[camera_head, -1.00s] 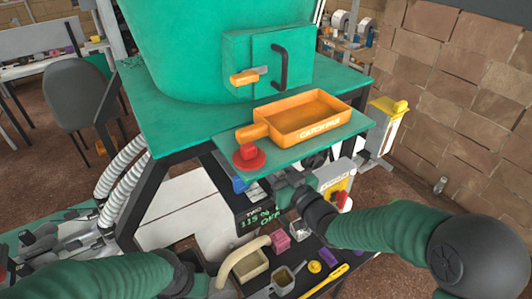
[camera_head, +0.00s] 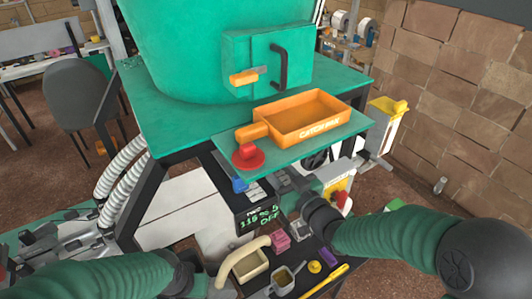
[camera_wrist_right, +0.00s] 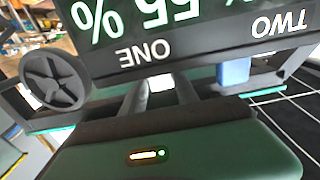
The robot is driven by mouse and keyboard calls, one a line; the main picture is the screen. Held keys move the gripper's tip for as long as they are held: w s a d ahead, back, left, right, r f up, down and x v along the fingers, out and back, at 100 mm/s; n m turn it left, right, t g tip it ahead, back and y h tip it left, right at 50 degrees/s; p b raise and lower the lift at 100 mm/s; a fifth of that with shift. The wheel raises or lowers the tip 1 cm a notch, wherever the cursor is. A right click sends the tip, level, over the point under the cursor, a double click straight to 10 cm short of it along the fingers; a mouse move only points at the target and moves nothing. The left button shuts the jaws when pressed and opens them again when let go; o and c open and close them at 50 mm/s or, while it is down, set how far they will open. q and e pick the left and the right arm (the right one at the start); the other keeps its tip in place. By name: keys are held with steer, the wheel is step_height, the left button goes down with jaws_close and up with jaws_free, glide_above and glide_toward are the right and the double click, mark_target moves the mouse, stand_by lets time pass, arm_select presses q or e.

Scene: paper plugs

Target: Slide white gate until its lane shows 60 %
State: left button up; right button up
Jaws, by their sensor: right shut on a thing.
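My right gripper (camera_wrist_right: 162,92) reaches under the readout in the right wrist view. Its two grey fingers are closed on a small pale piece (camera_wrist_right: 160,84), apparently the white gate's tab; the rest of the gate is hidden. The lane readout (camera_wrist_right: 160,28) appears upside down, with ONE seeming to read 55 % and TWO beside it. In the head view the readout (camera_head: 258,217) shows TWO with about 115 % and OFF, partly blurred. A blue tab (camera_wrist_right: 235,70) is beside my right fingers. My left gripper (camera_head: 205,284) is low, near the beige cup; its fingers are unclear.
A beige handled cup (camera_head: 250,267), pink block (camera_head: 280,241), grey cup (camera_head: 284,282) and yellow tool (camera_head: 328,282) lie on the dark surface below.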

steer(key=shift+s+f, duration=0.1)
steer(key=shift+s, duration=0.05)
stand_by(0.7)
steer(key=o, duration=1.3)
steer(key=shift+c, duration=0.2)
steer(key=v, duration=0.2)
steer(key=shift+s+d, duration=0.25)
steer(key=shift+s, duration=0.05)
steer(key=shift+s+d, duration=0.35)
steer(key=shift+s, duration=0.25)
steer(key=shift+w, duration=0.15)
